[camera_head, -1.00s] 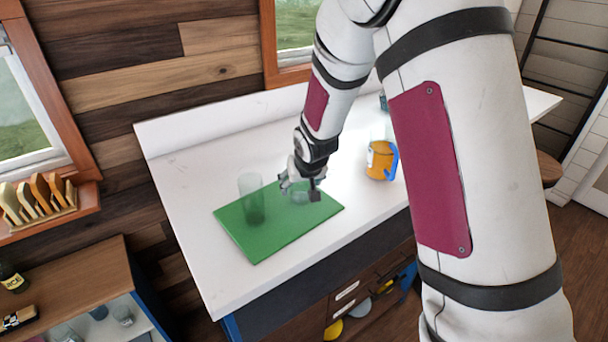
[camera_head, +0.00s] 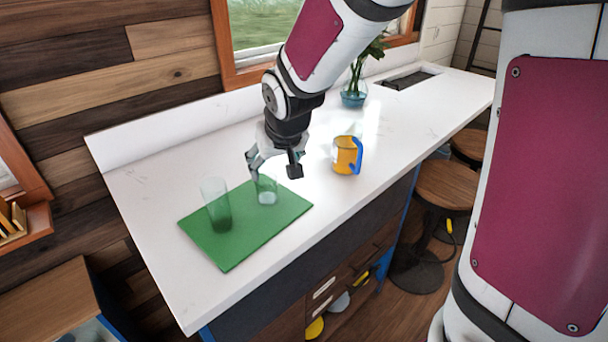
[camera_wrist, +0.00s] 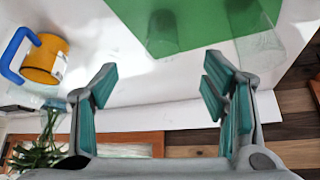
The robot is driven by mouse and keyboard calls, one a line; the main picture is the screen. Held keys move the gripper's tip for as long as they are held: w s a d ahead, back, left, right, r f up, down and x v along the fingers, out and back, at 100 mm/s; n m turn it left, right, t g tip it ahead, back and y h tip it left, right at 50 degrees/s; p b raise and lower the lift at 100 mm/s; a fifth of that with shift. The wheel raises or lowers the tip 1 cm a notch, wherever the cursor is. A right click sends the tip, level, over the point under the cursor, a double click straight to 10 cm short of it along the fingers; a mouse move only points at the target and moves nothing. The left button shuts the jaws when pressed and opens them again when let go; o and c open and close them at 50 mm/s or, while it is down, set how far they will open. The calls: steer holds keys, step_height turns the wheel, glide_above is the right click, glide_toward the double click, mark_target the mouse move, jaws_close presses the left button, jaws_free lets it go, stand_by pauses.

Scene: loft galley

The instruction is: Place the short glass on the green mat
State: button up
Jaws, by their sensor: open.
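The short clear glass (camera_head: 266,194) stands upright on the green mat (camera_head: 240,249), toward its back edge. A taller clear glass (camera_head: 216,211) stands on the mat to its left. My gripper (camera_head: 273,170) is open and empty, just above and behind the short glass, overlapping its top in the head view. In the wrist view my gripper's fingers (camera_wrist: 160,88) are spread with nothing between them. The green mat (camera_wrist: 200,38) and taller glass (camera_wrist: 258,40) lie beyond the fingertips; the short glass (camera_wrist: 160,28) shows faintly there.
An orange mug (camera_head: 346,156) with a blue handle stands on the white counter (camera_head: 155,185) to the right. A vase with a plant (camera_head: 354,92) stands farther back. Wooden stools (camera_head: 445,187) are beside the counter. The counter's left end is clear.

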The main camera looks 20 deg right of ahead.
steer(key=s+r, duration=0.5)
steer(key=s, duration=0.7)
steer(key=s+r, duration=0.5)
steer(key=s, duration=0.8)
steer(key=shift+d+r+n+g, duration=0.25)
steer(key=shift+n+g, duration=0.05)
steer(key=shift+g, duration=0.1)
